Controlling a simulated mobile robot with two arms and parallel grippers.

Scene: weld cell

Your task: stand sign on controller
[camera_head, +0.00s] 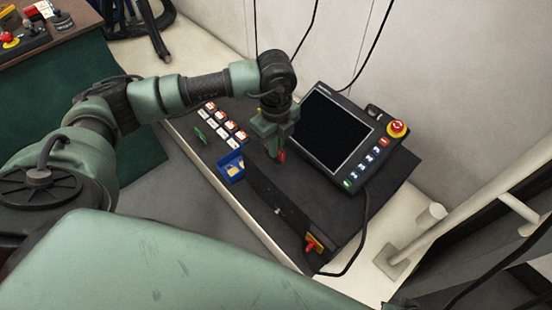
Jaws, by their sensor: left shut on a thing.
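The controller is a dark box (300,205) on the pale bench, with a red and yellow switch (313,244) on its front. My left gripper (277,147) comes in from the left and points down over the controller's back left part. It is shut on a small red thing (282,156), likely the sign, mostly hidden by the fingers. I cannot tell whether the red thing touches the controller top. My right gripper is not in view.
A teach pendant (335,132) with a dark screen and red stop button (397,128) lies on the controller's back part. A post (450,220) stands at right.

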